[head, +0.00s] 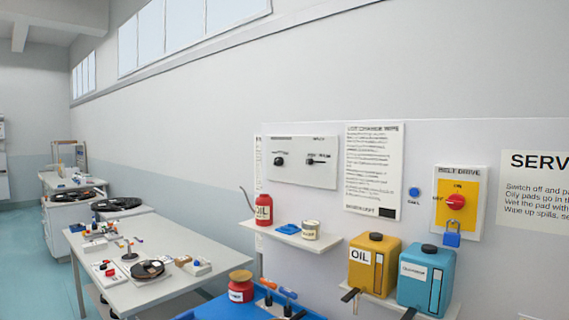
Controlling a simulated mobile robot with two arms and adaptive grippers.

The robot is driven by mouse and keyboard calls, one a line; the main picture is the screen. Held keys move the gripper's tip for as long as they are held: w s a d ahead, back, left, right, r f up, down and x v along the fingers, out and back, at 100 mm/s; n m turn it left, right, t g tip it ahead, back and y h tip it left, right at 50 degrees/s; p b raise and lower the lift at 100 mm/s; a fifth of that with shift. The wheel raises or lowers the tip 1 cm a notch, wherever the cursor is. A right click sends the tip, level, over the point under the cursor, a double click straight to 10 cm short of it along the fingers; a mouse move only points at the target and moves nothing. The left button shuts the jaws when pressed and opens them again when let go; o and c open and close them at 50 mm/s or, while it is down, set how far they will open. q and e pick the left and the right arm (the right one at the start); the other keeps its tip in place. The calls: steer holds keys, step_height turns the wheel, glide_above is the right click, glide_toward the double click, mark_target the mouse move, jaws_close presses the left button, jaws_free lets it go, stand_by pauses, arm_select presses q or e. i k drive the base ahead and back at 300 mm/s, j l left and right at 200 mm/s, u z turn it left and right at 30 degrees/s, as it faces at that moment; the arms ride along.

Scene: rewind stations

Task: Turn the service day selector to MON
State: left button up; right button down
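A white panel (300,174) on the wall board carries a round black knob (280,160) at its left and a second black control with a lever-like pointer (316,160) at its right. The print around both is too small to read, so I cannot tell which one is the service day selector or which day it points to. A red rotary switch (455,201) sits on a yellow plate marked BELT DRIVE, with a blue padlock (452,238) below it. Neither of my grippers shows in the head view.
A small shelf (321,244) below the panel holds a red oil can (264,209) and a tin (310,230). Yellow (366,272) and teal (413,290) containers stand at the lower right. A cluttered table (92,263) is at the left.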

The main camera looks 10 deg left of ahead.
mark_target(279, 161)
steer(key=i+j+z, duration=0.1)
steer(key=z, duration=0.35)
steer(key=j+z, duration=0.35)
steer(key=z, duration=0.15)
steer(key=j+z, duration=0.3)
steer(key=z, duration=0.15)
